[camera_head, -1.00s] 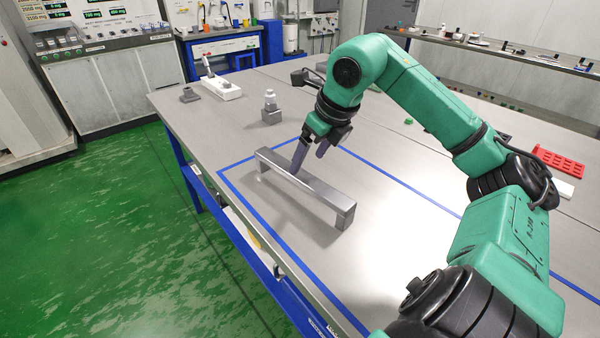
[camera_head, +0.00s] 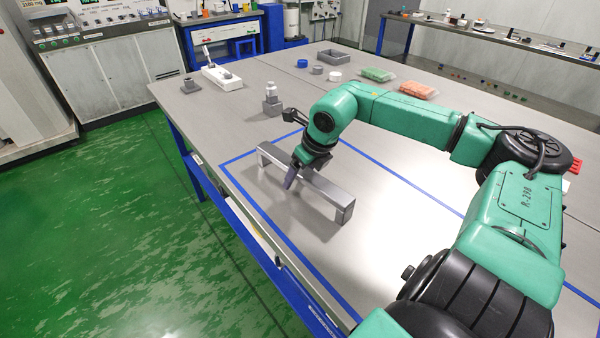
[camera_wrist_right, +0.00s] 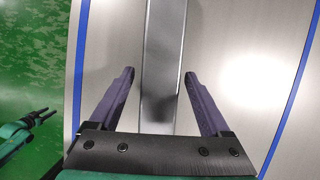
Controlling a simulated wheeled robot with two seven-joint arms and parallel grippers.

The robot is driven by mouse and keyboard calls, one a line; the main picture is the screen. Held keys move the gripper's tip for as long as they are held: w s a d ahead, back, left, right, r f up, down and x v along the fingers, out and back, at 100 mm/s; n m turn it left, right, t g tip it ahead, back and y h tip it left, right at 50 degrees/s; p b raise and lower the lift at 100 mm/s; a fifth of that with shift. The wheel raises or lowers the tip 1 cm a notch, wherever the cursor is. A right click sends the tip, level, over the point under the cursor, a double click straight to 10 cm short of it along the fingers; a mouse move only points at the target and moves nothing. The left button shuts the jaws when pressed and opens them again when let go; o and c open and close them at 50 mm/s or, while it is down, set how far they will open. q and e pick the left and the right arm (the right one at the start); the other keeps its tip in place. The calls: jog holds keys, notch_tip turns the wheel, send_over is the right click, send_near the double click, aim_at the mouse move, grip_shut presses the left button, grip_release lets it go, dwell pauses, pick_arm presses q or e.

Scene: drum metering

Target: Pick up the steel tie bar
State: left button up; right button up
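The steel tie bar (camera_head: 327,190) is a grey bridge-shaped bar standing on two end legs on the steel table, inside a blue tape outline. My right gripper (camera_head: 298,180) is at the bar's middle, with one dark finger down its near side; the other finger is hidden in the head view. In the right wrist view the bar (camera_wrist_right: 164,50) runs between the two spread fingers (camera_wrist_right: 158,73), with a gap on each side. A green and black arm end, seemingly my left gripper (camera_wrist_right: 36,118), shows small at the lower left; its fingers are unclear.
A small metal block with a knob (camera_head: 271,104) and a white tray (camera_head: 222,77) stand farther back. A grey open box (camera_head: 333,65), a green bag (camera_head: 378,74) and an orange bag (camera_head: 416,90) lie at the back. The table around the bar is clear.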

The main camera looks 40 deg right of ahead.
grip_shut()
